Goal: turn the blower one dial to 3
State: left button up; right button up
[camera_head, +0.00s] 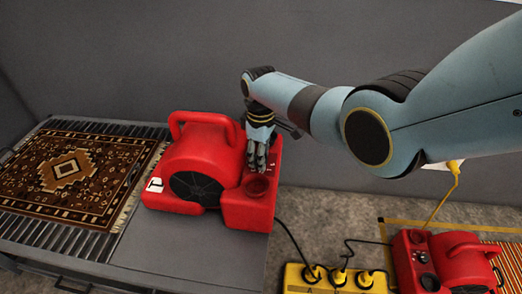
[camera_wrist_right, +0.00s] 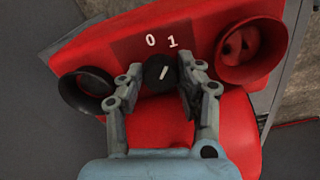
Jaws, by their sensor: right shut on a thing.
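The red blower (camera_head: 205,160) stands on the grey table beside the rug. Its black dial (camera_wrist_right: 160,74) shows in the right wrist view, with a white pointer line tilted up and to the right. The marks 0 and 1 show above the dial; other marks are hidden or out of sight. My right gripper (camera_head: 257,166) reaches down onto the blower's control end. In the right wrist view the right gripper (camera_wrist_right: 163,78) has its fingers on both sides of the dial, shut on it. My left gripper is not in view.
A red round cup-like opening (camera_wrist_right: 250,50) and a dark ring (camera_wrist_right: 87,90) flank the dial. A patterned rug (camera_head: 68,172) lies on a slatted rack at left. A second red blower (camera_head: 450,262) and a yellow power strip (camera_head: 335,279) with cables lie at lower right.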

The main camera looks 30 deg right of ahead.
jog(key=m+p, duration=0.1)
jog(key=m, duration=0.3)
jog(key=shift+m, duration=0.3)
jog(key=m, duration=0.3)
jog(key=shift+m+p, duration=0.3)
jog(key=shift+p, duration=0.1)
jog(key=m, duration=0.4)
jog(key=shift+m+p, duration=0.3)
jog(key=shift+m, duration=1.8)
jog(key=o, duration=0.9)
jog(key=shift+r, duration=0.1)
